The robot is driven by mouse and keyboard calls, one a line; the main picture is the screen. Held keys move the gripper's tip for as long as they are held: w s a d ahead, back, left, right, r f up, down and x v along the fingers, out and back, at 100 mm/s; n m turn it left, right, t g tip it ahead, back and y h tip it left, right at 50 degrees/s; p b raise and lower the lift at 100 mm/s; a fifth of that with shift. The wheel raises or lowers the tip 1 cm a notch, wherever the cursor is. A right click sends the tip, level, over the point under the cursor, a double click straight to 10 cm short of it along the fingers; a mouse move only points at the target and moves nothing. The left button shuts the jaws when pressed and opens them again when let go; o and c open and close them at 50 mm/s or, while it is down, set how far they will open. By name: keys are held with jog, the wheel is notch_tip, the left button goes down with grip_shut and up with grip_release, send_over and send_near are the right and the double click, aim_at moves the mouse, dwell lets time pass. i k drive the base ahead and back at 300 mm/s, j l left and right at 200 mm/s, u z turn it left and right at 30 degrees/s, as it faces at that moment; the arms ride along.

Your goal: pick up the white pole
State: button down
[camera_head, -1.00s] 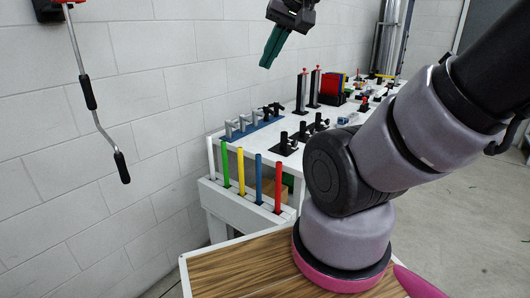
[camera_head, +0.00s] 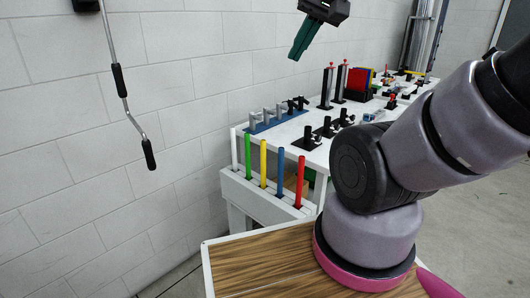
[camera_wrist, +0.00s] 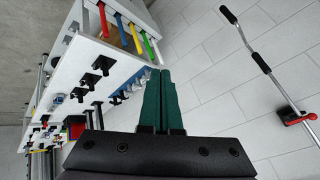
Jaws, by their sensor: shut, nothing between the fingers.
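The white pole (camera_head: 234,151) stands upright at the left end of a row of coloured poles in a white rack (camera_head: 262,196). The green pole (camera_head: 248,156) is just to its right. My gripper (camera_head: 295,56) is high above the table, apart from the white pole and up to its right in the head view. Its green fingers are shut and empty, pointing down.
Yellow (camera_head: 263,163), blue (camera_head: 280,171) and red (camera_head: 299,182) poles share the rack. Behind it, the white table (camera_head: 290,150) bears a blue strip with clamps (camera_head: 272,120) and black fixtures. A crank handle (camera_head: 140,130) hangs by the left wall. A wood-topped surface (camera_head: 262,262) is in front.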

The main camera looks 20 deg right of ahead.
aim_at(233, 130)
jog(key=i+j+z, duration=0.2)
jog(key=j, duration=0.25)
jog(key=i+j+z, duration=0.2)
jog(key=j, duration=0.3)
jog(key=j+z, duration=0.2)
jog(key=j, duration=0.3)
jog(key=i+j+z, duration=0.2)
jog(key=j, duration=0.35)
jog(key=k, duration=0.05)
